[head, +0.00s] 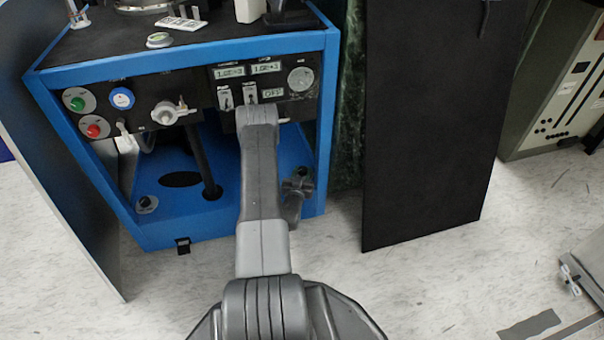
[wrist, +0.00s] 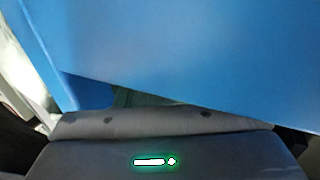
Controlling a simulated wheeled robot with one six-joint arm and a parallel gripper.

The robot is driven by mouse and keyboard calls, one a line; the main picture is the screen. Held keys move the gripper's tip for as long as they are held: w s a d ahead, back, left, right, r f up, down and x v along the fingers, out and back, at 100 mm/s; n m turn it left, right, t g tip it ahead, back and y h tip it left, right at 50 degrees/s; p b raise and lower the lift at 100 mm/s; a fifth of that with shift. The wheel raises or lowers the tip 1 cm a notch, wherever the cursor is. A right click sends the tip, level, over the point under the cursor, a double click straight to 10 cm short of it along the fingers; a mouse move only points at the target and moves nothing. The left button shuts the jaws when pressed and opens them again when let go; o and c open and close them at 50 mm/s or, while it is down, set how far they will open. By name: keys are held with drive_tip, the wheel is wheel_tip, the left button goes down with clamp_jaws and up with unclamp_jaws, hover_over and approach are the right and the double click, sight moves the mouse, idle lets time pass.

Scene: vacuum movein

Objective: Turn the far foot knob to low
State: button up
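A blue-framed cabinet (head: 80,130) with a dark control panel stands ahead in the head view. A small dark foot knob (head: 146,203) on a pale round plate sits low at its front left. Another dark knob-like part (head: 305,172) shows low at the right, beside my arm, partly covered by a grey shape. I cannot tell either knob's setting. In the wrist view my gripper's grey housing (wrist: 155,140) lies along the bottom, close to a large blue surface (wrist: 190,55). Its fingers are not visible, and no contact with a knob can be seen.
The panel holds a green button (head: 77,104), a red button (head: 93,131), a white valve handle (head: 165,112) and small displays (head: 230,71). A black board (head: 425,120) stands at the right. Pale floor (head: 410,290) is open in front.

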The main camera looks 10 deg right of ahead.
drive_tip(key=shift+c, duration=0.9)
drive_tip(key=shift+d+n+y, duration=0.15)
drive_tip(key=shift+n+y, duration=0.15)
drive_tip(key=shift+y, duration=0.1)
drive_tip(key=shift+d+n+t+y, duration=0.1)
drive_tip(key=shift+n+t+y, duration=0.6)
drive_tip(key=shift+n+y, duration=0.8)
drive_tip(key=shift+m+y, duration=0.3)
drive_tip(key=o, duration=0.7)
drive_tip(key=shift+s, duration=0.15)
drive_tip(key=s+p, duration=0.1)
drive_tip(key=s, duration=0.3)
drive_tip(key=s+a+p, duration=0.1)
drive_tip(key=s+p, duration=0.1)
drive_tip(key=s, duration=0.3)
drive_tip(key=s+a+p, duration=0.1)
drive_tip(key=s, duration=0.3)
drive_tip(key=shift+s+a, duration=0.2)
drive_tip(key=shift+s, duration=0.05)
